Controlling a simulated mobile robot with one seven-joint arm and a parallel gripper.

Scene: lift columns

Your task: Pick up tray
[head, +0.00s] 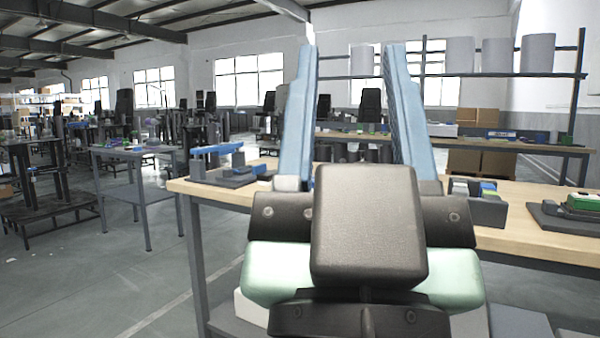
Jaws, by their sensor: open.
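My gripper (350,60) fills the middle of the head view. Its two long blue fingers point away from me and stand wide apart, with nothing between them. A small dark grey tray-like container (487,211) holding green, yellow and pale items sits on the wooden workbench (525,192), right of my gripper. I cannot tell for sure whether it is the task's tray. My gripper is apart from it. The gripper body hides the middle of the bench.
A dark fixture with a blue bar (215,150) stands on the bench's left end. A dark base with a green part (583,204) sits at the right edge. A grey side table (135,153) stands farther left. The floor (100,270) at left is open.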

